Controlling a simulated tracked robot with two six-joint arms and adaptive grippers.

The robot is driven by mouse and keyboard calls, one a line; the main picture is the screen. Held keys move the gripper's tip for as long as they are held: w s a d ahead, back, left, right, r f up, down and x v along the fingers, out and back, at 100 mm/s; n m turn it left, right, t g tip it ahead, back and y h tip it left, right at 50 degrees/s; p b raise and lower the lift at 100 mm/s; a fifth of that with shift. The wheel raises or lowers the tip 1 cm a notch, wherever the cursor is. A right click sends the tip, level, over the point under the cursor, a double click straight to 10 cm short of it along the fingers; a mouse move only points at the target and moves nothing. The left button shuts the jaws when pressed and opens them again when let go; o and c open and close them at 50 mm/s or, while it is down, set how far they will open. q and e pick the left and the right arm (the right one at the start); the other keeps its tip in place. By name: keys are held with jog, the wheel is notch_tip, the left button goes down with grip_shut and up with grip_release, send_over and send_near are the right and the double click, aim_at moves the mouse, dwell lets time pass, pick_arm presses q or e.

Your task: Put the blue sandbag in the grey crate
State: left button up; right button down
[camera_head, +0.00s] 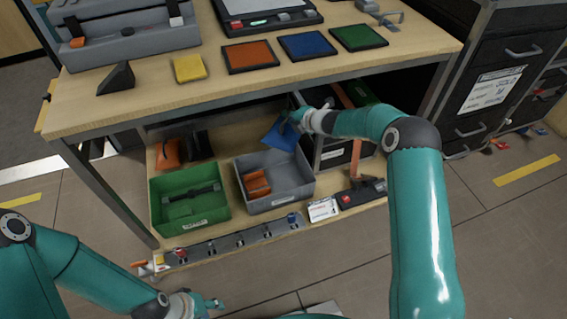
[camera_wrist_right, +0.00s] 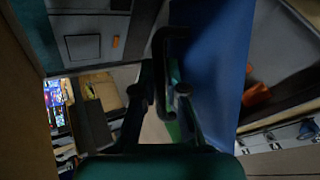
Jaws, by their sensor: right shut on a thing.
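The blue sandbag (camera_head: 280,134) hangs over the back edge of the grey crate (camera_head: 277,201) on the lower shelf. My right gripper (camera_head: 291,121) is shut on its upper edge. In the right wrist view the sandbag (camera_wrist_right: 216,65) is a large blue face beside my right gripper's fingers (camera_wrist_right: 172,95). The crate (camera_wrist_right: 287,35) shows to the right there, with an orange thing in it. Whether the sandbag touches the crate cannot be told. My left gripper (camera_head: 208,303) is low at the front, well away from the crate, and its jaws are too small to read.
A green crate (camera_head: 188,218) with a dark thing in it stands left of the grey crate. Orange pieces (camera_head: 256,184) lie inside the grey crate. The tabletop (camera_head: 130,105) overhangs the shelf. A power strip (camera_head: 238,240) runs along the shelf's front.

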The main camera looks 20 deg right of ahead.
notch_tip(320, 180, down, 17)
jog(key=b, duration=0.5)
jog(key=shift+r+b, duration=0.15)
jog(key=shift+b, duration=0.15)
